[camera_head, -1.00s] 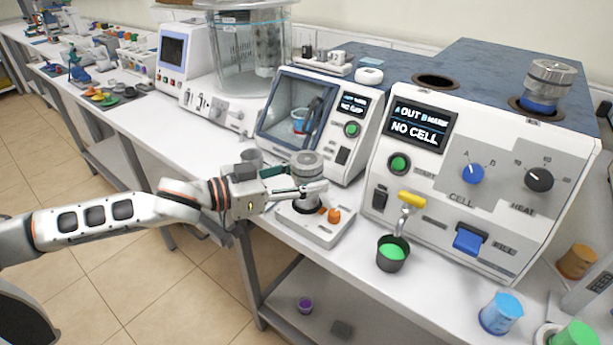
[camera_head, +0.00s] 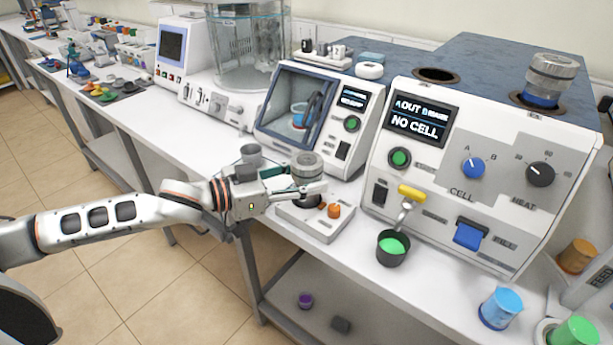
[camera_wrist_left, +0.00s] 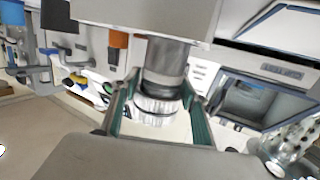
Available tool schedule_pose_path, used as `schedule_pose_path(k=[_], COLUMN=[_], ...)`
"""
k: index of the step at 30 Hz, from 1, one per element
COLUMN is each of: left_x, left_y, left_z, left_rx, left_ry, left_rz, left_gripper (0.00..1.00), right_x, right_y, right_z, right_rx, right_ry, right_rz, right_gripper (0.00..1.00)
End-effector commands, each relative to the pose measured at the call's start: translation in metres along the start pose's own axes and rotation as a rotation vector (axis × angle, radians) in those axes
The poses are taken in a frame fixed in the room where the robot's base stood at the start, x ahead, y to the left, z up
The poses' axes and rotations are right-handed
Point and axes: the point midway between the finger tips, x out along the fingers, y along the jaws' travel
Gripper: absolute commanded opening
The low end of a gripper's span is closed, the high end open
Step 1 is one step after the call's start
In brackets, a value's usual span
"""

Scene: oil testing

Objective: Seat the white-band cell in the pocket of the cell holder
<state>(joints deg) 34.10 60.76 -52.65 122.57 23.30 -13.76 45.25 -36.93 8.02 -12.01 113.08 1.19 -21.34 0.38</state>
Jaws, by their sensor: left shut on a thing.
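My left gripper (camera_head: 290,192) is shut on a metal cell (camera_head: 306,166) with a ridged grey lid, upright over the white cell holder (camera_head: 312,228) with an orange knob. The left wrist view shows the cell (camera_wrist_left: 164,72) between the two green-padded fingers (camera_wrist_left: 158,112), its lower end against the pale holder block (camera_wrist_left: 150,14). The pocket is hidden by the cell and fingers, so I cannot tell how deep the cell sits. Its band is not clear. My right gripper is in neither view.
The tester (camera_head: 480,180) reading NO CELL stands right of the holder, with a blue-banded cell (camera_head: 545,82) in its top and an open well (camera_head: 436,76). A cup of green liquid (camera_head: 392,248) stands in front. A windowed machine (camera_head: 318,110) is close behind the holder.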

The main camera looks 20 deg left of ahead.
Motion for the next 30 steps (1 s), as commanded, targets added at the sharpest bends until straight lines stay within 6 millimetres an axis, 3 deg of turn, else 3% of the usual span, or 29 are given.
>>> schedule_pose_path(k=[18,19,20,21,30], left_x=[0.002,0.002,0.002,0.002,0.002], left_y=[0.0,0.0,0.0,0.0,0.0], left_z=[0.012,0.012,0.012,0.012,0.015], left_rx=[0.0,0.0,0.0,0.0,-0.001], left_ry=[0.002,0.002,0.002,0.002,-0.003], left_rz=[0.0,0.0,0.0,0.0,-0.001], left_gripper=[0.11,0.52,0.6,0.64,0.64], right_x=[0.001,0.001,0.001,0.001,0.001], right_y=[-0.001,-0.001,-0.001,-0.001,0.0], right_z=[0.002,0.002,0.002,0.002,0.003], right_rx=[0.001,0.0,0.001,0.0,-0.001], right_ry=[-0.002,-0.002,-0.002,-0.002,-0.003], right_rz=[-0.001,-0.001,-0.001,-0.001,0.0], right_gripper=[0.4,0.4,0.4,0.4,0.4])
